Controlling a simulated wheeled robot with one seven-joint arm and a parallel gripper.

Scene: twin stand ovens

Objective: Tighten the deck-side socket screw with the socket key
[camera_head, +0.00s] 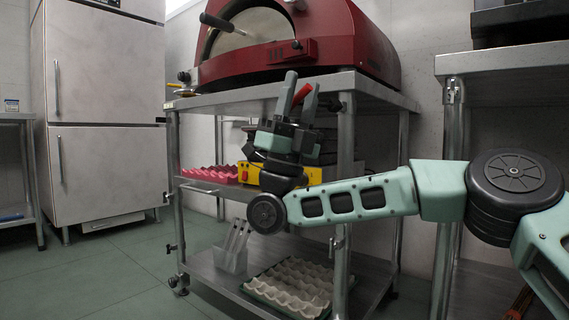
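A bright red bar (302,94), which looks like the handle of the socket key, sits slanted between the fingers. The rest of the key is hidden or too small to make out. The steel deck (232,97) of the stand carries the red oven. A small dark fitting (343,103) shows on the front post, just below the deck and right of my gripper. I cannot tell whether it is the socket screw.
The red oven (366,40) stands on the deck. Below are a pink egg tray (209,173), a yellow box (246,173) partly behind my gripper, a clear holder (232,256) and a pale egg tray (291,281). A second stand (505,60) is at right, a tall fridge (100,100) at left.

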